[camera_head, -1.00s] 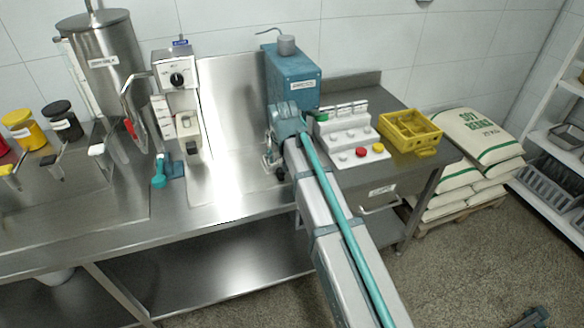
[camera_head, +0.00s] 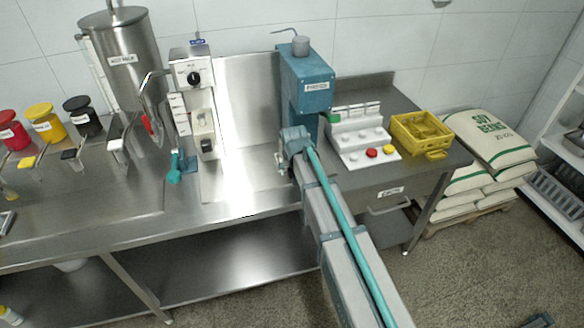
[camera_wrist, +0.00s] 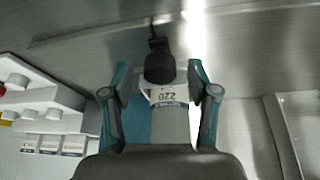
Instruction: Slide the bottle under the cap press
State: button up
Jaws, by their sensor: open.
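The cap press (camera_head: 305,75) is the blue machine at the back of the steel bench, left of the button console. My gripper (camera_head: 290,158) is low in front of it, and my arm hides much of the spot below the press head. In the wrist view my gripper (camera_wrist: 168,80) is open, with one teal finger on each side of a small white-labelled item, which looks like the bottle (camera_wrist: 168,96). A black rounded part (camera_wrist: 159,67) shows at its upper end in the picture. I cannot tell whether the fingers touch it.
The button console (camera_head: 362,138) and a yellow crate (camera_head: 422,133) stand right of the press. A dispenser machine (camera_head: 195,90) and a steel tank (camera_head: 122,60) stand to the left. The bench top between dispenser and press is mostly clear.

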grip_shut()
dwell(0.4)
jog(key=shift+w+d+f, duration=0.1)
